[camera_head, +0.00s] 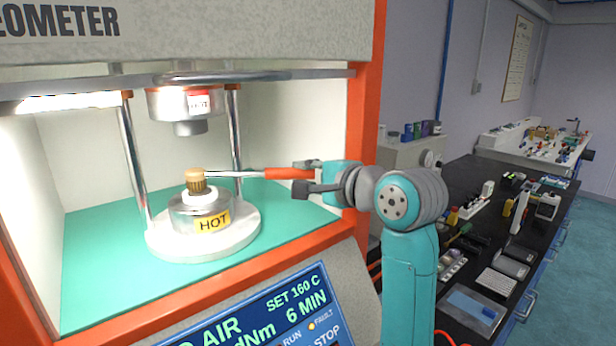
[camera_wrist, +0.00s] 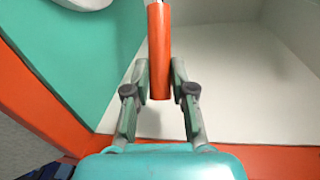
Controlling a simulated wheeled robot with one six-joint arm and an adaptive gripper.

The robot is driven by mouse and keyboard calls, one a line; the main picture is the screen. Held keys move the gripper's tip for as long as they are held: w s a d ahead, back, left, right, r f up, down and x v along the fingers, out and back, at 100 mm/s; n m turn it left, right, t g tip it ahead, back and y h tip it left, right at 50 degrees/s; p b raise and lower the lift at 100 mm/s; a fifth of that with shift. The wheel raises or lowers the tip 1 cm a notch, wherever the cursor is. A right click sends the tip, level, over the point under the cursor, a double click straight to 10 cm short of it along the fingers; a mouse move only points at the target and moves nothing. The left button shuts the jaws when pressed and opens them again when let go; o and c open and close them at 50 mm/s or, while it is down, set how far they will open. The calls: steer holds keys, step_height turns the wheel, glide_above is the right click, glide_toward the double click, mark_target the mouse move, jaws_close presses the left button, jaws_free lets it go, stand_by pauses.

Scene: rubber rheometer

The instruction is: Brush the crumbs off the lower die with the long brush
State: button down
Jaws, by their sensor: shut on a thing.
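My gripper (camera_head: 304,178) is shut on the orange handle (camera_head: 285,173) of the long brush, inside the rheometer's open chamber. In the wrist view, the orange handle (camera_wrist: 159,60) lies between my two fingers. The brush's thin metal shaft runs left to its head (camera_head: 196,181), which has a tan top and brown bristles. The head is over the middle of the lower die (camera_head: 189,221), at or just above its white top. The die carries a yellow HOT label and sits on a round pale base. I cannot make out any crumbs.
The upper die (camera_head: 188,103), also labelled HOT, hangs above the brush head. Metal posts (camera_head: 134,165) stand at both sides of the die, and the orange frame (camera_head: 364,110) edges the opening. A dark bench (camera_head: 480,235) with several tools lies to the right.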

steer(key=shift+f+v, duration=0.15)
steer(key=shift+v, duration=0.55)
steer(key=shift+f+v, duration=0.15)
steer(key=shift+v, duration=0.55)
steer(key=shift+w+d+r, duration=0.1)
steer(key=shift+w+d, duration=0.2)
steer(key=shift+d, duration=0.25)
steer(key=shift+r+x, duration=0.1)
steer(key=shift+x, duration=0.65)
steer(key=shift+r+x, duration=0.15)
steer(key=shift+x, duration=0.55)
steer(key=shift+f+v, duration=0.1)
steer(key=shift+v, duration=0.6)
steer(key=shift+f+v, duration=0.15)
steer(key=shift+v, duration=0.6)
steer(key=shift+x, duration=1.5)
steer(key=shift+r, duration=0.1)
steer(key=shift+s, duration=0.15)
steer(key=shift+v, duration=1.4)
